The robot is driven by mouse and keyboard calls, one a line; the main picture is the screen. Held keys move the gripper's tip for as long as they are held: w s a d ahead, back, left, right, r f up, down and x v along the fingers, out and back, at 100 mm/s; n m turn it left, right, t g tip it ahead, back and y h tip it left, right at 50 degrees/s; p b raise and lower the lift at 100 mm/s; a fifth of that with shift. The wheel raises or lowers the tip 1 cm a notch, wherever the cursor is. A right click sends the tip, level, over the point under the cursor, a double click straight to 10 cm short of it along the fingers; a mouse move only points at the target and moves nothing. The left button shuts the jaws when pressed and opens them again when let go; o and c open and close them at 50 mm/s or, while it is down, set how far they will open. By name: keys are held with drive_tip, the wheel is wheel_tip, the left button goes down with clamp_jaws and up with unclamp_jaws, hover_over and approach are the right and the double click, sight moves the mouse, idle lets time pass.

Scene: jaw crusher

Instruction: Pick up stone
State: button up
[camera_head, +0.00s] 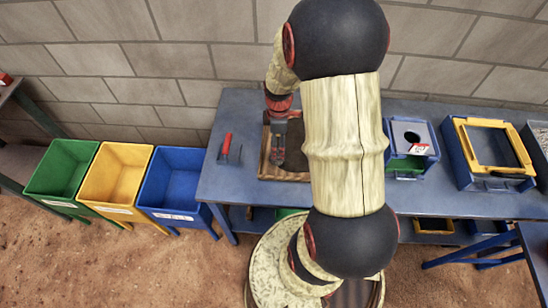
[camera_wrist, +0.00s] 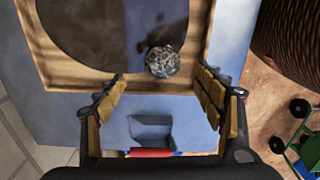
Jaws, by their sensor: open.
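A small round grey speckled stone (camera_wrist: 162,62) lies in a shallow wood-rimmed tray (camera_wrist: 62,75), close to its near rim in the wrist view. My gripper (camera_wrist: 161,80) is open, with its yellow-padded fingers spread to either side and nothing between the pads. The stone appears just beyond the fingertips, roughly centred; the height gap is hard to tell. In the head view my gripper (camera_head: 279,150) points down over the tray (camera_head: 264,165) on the blue workbench. The stone cannot be made out there, and my arm covers the tray's right part.
Red-handled tools (camera_head: 226,143) lie left of the tray. A blue box with a round opening (camera_head: 408,133) and a yellow-framed box (camera_head: 491,146) stand to the right. Green (camera_head: 62,168), yellow (camera_head: 116,173) and blue (camera_head: 172,181) bins stand left of the workbench (camera_head: 216,186).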

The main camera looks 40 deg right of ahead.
drive_tip(key=f+b, duration=0.1)
drive_tip(key=f, duration=0.3)
drive_tip(key=f+b, duration=0.1)
drive_tip(key=f, duration=0.2)
drive_tip(key=shift+a+f, duration=0.2)
drive_tip(key=shift+f, duration=0.2)
drive_tip(key=c, duration=0.3)
drive_tip(key=c, duration=1.2)
drive_tip(key=shift+r, duration=0.15)
drive_tip(key=shift+c, duration=0.3)
